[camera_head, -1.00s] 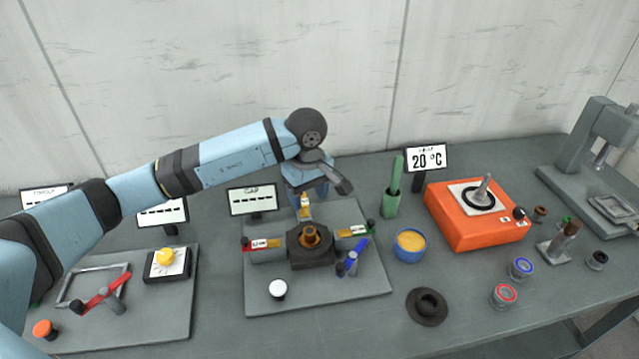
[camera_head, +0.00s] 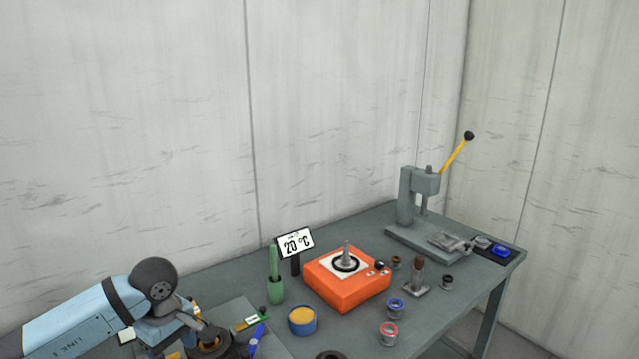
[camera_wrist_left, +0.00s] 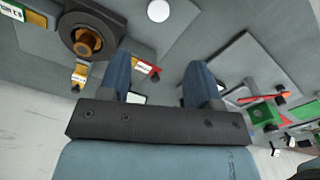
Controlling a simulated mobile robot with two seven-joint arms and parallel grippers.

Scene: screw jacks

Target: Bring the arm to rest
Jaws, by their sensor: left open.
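The block holds a brass-coloured ring (camera_head: 209,342). In the wrist view my left gripper (camera_wrist_left: 160,80) is open, its two blue fingers apart with nothing between them. The dark block (camera_wrist_left: 112,18) and its brass ring (camera_wrist_left: 86,42) lie beside the fingers at upper left, apart from them. My right gripper is in neither view.
An orange heater (camera_head: 345,290) with a 20 °C sign (camera_head: 294,243) stands mid-bench. A blue pot of yellow stuff (camera_head: 301,320), a green holder (camera_head: 275,290) and small red and blue ringed cups are near it. A grey press (camera_head: 420,200) with a yellow lever stands at the far right.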

